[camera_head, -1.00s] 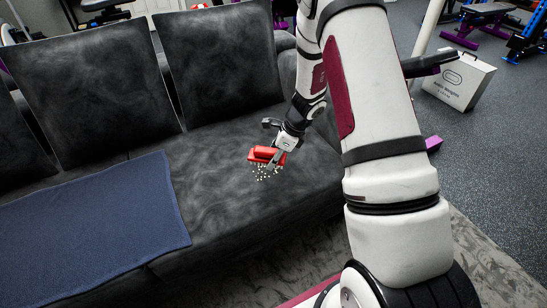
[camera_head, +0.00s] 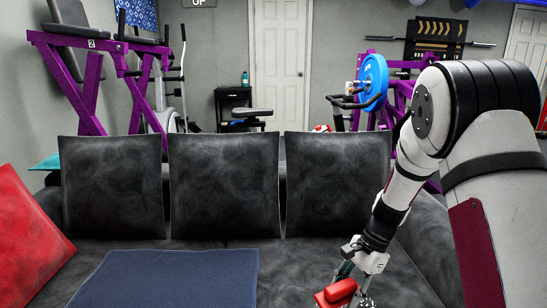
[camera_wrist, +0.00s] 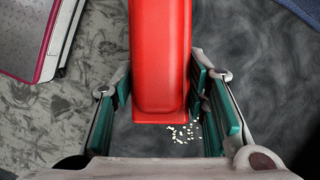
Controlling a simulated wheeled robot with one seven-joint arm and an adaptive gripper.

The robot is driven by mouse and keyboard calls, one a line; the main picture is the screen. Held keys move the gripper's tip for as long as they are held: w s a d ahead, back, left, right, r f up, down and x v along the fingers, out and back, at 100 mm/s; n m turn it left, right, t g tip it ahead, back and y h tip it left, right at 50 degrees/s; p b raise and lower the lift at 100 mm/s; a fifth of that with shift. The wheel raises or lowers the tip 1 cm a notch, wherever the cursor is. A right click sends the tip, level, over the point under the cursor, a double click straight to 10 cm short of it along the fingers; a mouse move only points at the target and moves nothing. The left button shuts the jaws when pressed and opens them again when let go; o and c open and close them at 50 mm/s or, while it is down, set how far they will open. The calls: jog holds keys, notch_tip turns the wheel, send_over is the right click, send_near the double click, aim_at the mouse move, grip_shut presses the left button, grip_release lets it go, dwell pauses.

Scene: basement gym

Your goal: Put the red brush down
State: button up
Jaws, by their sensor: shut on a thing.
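The red brush (camera_head: 336,293) shows at the bottom edge of the head view, in front of the sofa seat, and is partly cut off. My gripper (camera_head: 350,272) is shut on it. In the wrist view the brush (camera_wrist: 160,55) lies lengthwise between the two green-padded fingers of my gripper (camera_wrist: 160,88). Small white specks (camera_wrist: 182,133) show by the brush's near end. The dark grey sofa seat (camera_wrist: 245,50) lies beneath the brush; I cannot tell how far below it is.
A blue cloth (camera_head: 170,280) covers the seat to the left of the brush. Grey back cushions (camera_head: 225,186) stand behind, and a red cushion (camera_head: 27,240) is at the far left. Bare seat (camera_head: 300,265) lies between the cloth and my gripper.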

jog(key=s+r+n, duration=0.1)
jog(key=n, duration=0.1)
jog(key=s+a+r+n+g+h, duration=0.1)
jog(key=r+n, duration=0.1)
jog(key=s+r+n, duration=0.1)
jog(key=s+n, duration=0.1)
jog(key=shift+a+r+g, duration=0.15)
jog(key=shift+r+g, duration=0.15)
jog(key=shift+g, duration=0.1)
notch_tip(320, 180, up, 19)
jog(key=n+g+h+p, duration=0.1)
jog(key=n+h+p, duration=0.4)
jog(key=p, duration=1.7)
send_over(349, 291)
jog(key=s+d, duration=0.1)
jog(key=s, duration=0.6)
jog(key=n+y, duration=0.2)
jog(key=s+r+p, duration=0.1)
jog(key=p, duration=0.2)
jog(key=shift+s+r+p, duration=0.1)
jog(key=shift+r+p, duration=0.2)
